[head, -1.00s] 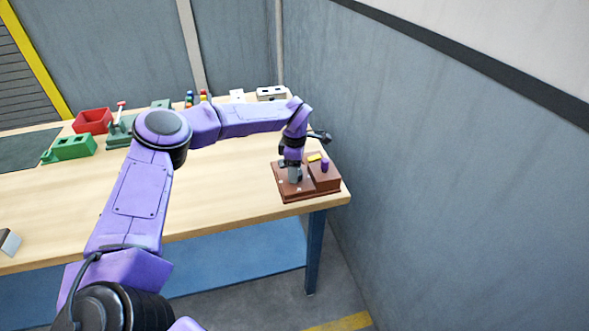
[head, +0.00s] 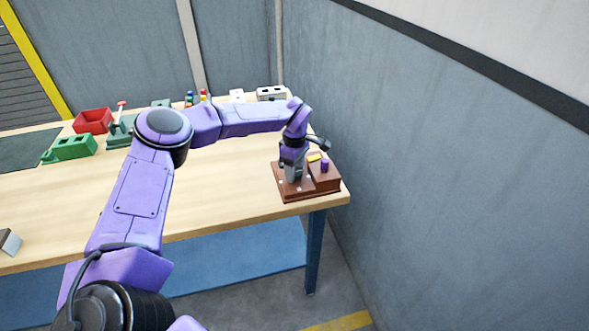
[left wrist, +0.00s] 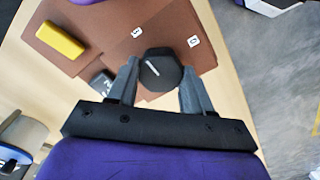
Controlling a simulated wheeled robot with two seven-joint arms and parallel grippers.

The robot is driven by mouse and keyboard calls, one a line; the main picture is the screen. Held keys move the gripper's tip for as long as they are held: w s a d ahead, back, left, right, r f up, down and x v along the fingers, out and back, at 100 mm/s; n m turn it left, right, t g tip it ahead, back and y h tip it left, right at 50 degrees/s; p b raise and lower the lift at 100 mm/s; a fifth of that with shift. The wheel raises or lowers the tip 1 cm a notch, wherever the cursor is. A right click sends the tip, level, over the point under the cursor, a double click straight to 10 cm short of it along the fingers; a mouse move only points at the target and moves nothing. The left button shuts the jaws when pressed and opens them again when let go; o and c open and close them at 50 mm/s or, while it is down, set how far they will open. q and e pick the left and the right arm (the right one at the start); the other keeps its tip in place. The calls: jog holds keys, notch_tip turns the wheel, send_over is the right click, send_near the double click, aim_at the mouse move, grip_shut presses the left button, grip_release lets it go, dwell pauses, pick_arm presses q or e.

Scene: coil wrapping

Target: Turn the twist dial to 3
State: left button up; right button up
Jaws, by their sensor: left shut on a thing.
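The twist dial (left wrist: 165,66) is a black, many-sided knob with a short white line on top. It sits on a brown panel (left wrist: 177,22) with small white number labels around it. One label (left wrist: 136,32) lies up and left of the dial and another (left wrist: 194,41) up and right; their digits are too small to read surely. The white line slants toward the upper left. My left gripper (head: 293,181) reaches down to the brown box (head: 300,198), its fingers on either side of the dial, shut on it. The dial is hidden in the head view. My right gripper is not in view.
The box is near the table's right end, close to the grey wall (head: 430,180). Red bin (head: 93,120) and green fixtures (head: 72,148) stand at the back left. The table's middle is clear.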

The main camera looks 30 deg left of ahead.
aim_at(296, 172)
pick_arm(q)
jog(key=shift+d+f, duration=0.1)
jog(key=shift+f, duration=0.05)
jog(key=o, duration=1)
jog(key=shift+o, duration=0.2)
jog(key=shift+r, duration=0.2)
notch_tip(296, 172, up, 10)
jog(key=b, duration=0.2)
jog(key=shift+b, duration=0.3)
jog(key=shift+r, duration=0.1)
